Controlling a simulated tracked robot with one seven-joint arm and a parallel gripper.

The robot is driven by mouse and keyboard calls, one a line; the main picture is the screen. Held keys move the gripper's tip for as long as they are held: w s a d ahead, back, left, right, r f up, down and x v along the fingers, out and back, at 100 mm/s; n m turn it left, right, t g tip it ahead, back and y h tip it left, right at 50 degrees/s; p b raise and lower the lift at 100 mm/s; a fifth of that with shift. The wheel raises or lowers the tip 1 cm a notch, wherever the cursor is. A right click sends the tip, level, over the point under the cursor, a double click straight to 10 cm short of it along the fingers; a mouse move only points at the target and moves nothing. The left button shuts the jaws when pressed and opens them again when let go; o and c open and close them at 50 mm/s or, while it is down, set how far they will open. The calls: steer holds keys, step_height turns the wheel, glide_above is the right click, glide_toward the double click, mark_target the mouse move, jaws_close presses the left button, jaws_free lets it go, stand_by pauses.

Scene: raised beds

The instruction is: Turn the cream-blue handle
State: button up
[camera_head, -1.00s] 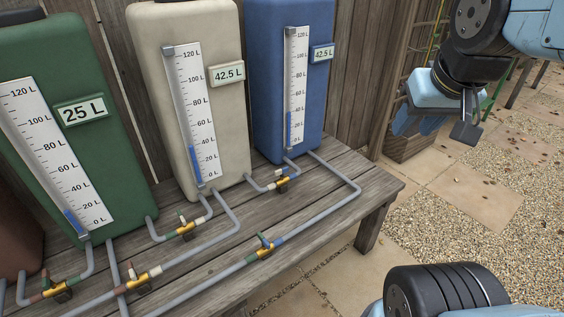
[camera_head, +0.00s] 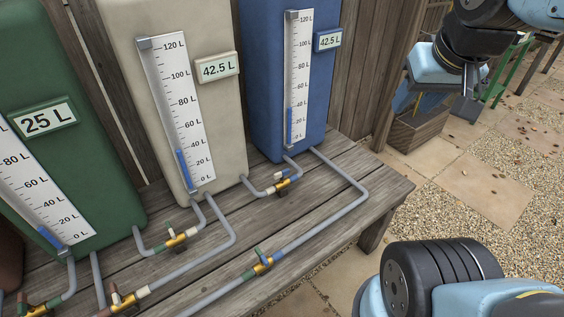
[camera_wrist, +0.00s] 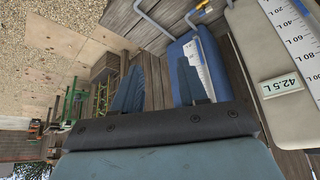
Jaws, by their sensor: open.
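The cream-blue handle (camera_head: 282,174) sits on a brass valve (camera_head: 283,186) in the short grey pipe between the cream tank (camera_head: 222,120) and the blue tank (camera_head: 262,80). In the wrist view, part of this valve (camera_wrist: 204,8) shows small at the top edge; its handle is unclear there. My gripper (camera_head: 420,98) hangs to the right of the bench in the head view, well apart from the handle. In the wrist view my gripper (camera_wrist: 158,80) is open, its two blue fingers spread with nothing between them.
A green-blue handle (camera_head: 260,252) and valve stand on the longer front pipe. Another valve (camera_head: 177,240) lies by the green tank (camera_head: 110,195). A wooden bench (camera_head: 355,165) carries the tanks. A wooden planter (camera_head: 415,132) stands behind my gripper. Paving right of the bench is clear.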

steer(key=w, duration=0.1)
steer(key=n+g, duration=0.6)
steer(key=n, duration=1.8)
glide_above(282, 172)
step_height(282, 172, down, 37)
steer(key=f, duration=1.3)
steer(key=shift+w, duration=0.2)
steer(key=shift+c, duration=0.2)
steer(key=shift+r, duration=0.1)
jaws_close()
